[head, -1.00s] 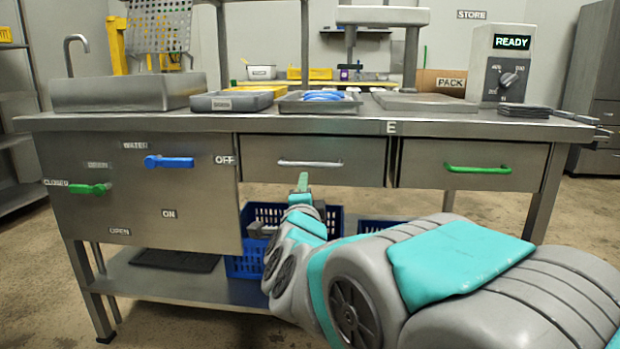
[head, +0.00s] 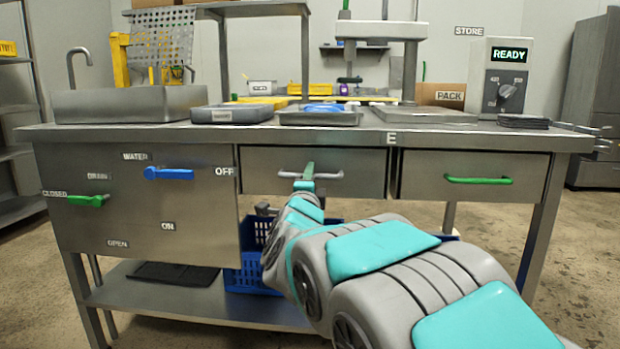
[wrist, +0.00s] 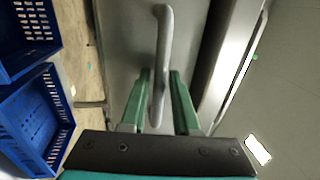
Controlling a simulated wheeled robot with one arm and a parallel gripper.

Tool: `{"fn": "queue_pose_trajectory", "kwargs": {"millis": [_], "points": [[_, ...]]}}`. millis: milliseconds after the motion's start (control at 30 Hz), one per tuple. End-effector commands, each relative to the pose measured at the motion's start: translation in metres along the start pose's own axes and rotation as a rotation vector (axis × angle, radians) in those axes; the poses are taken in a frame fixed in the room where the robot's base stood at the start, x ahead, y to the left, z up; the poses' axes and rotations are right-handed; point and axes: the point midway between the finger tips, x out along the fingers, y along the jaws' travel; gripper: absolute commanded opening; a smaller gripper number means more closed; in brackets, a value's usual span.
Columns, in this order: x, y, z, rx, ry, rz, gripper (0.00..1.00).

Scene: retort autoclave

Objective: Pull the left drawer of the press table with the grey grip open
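The left drawer (head: 262,175) of the press table is closed, its steel front level with the frame. Its grey grip (head: 328,175) is a horizontal bar, partly hidden behind my fingers in the head view. In the wrist view, the grip (wrist: 163,30) runs between the two green fingers of my gripper (wrist: 160,76). The fingers are apart, with a gap showing on each side of the bar.
The right drawer beside it has a green grip (head: 478,180). A blue lever (head: 168,173) and a green lever (head: 88,200) are on the left panel. Blue crates (wrist: 38,120) stand below the drawer. Trays and a press stand on the worktop (head: 200,134).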

Motion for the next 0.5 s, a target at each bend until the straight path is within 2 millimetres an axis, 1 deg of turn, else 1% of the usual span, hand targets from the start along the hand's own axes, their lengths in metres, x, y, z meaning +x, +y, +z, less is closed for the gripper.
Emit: {"fn": "queue_pose_trajectory", "kwargs": {"millis": [233, 500], "points": [[0.0005, 0.0005, 0.0002, -0.001, -0.001, 0.001, 0.29], [0.0004, 0.0009, 0.0003, -0.001, -0.001, 0.002, 0.00]]}}
